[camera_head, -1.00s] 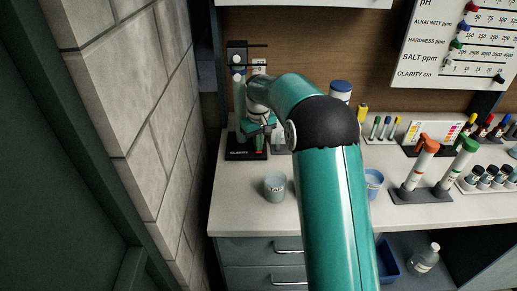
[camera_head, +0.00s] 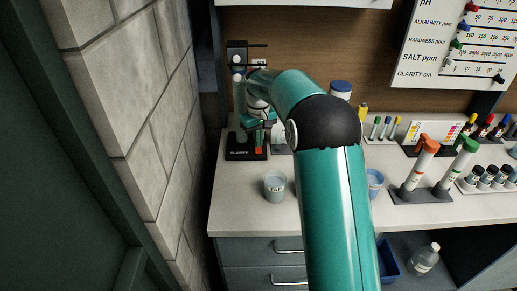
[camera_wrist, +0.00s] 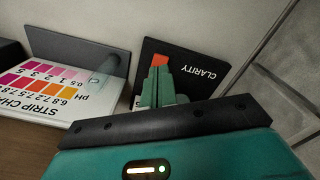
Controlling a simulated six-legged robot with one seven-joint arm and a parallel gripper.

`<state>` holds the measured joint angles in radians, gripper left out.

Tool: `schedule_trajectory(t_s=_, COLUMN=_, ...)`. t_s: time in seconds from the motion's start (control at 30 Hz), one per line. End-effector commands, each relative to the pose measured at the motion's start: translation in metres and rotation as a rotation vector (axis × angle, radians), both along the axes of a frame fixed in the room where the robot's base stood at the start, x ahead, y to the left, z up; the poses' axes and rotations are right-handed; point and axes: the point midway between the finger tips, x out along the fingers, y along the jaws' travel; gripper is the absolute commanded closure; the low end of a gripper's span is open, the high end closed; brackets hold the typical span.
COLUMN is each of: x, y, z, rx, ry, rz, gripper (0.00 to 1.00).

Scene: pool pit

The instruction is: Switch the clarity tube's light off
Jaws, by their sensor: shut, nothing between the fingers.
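The clarity tube (camera_head: 239,92) stands upright on a stand at the counter's far left, by the wall. Its black base (camera_head: 236,154), lettered CLARITY, shows again in the wrist view (camera_wrist: 196,57). A small orange-red switch (camera_wrist: 160,60) sits on the base, next to the lettering. My gripper (camera_head: 258,132) is shut and empty, low over the base in front of the tube. In the wrist view my fingertips (camera_wrist: 161,70) are right at the switch and cover part of it. I cannot tell whether they touch it. Whether the tube's light is on is unclear.
A colour strip chart (camera_wrist: 62,85) stands near the base in the wrist view. A clear cup (camera_head: 275,186) is on the counter in front. The block wall (camera_head: 150,110) is close on the left. Bottles and test tubes stand right of my arm.

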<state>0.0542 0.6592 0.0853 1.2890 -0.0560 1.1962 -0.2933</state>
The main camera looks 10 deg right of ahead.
Motion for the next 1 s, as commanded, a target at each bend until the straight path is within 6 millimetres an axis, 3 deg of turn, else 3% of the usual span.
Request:
schedule_trajectory(t_s=0.6, x=0.0, y=0.0, z=0.043, rx=0.001, ry=-0.002, rz=0.0, gripper=1.0)
schedule_trajectory(t_s=1.0, x=0.0, y=0.0, z=0.045, rx=0.0, ry=0.0, rz=0.0, gripper=1.0)
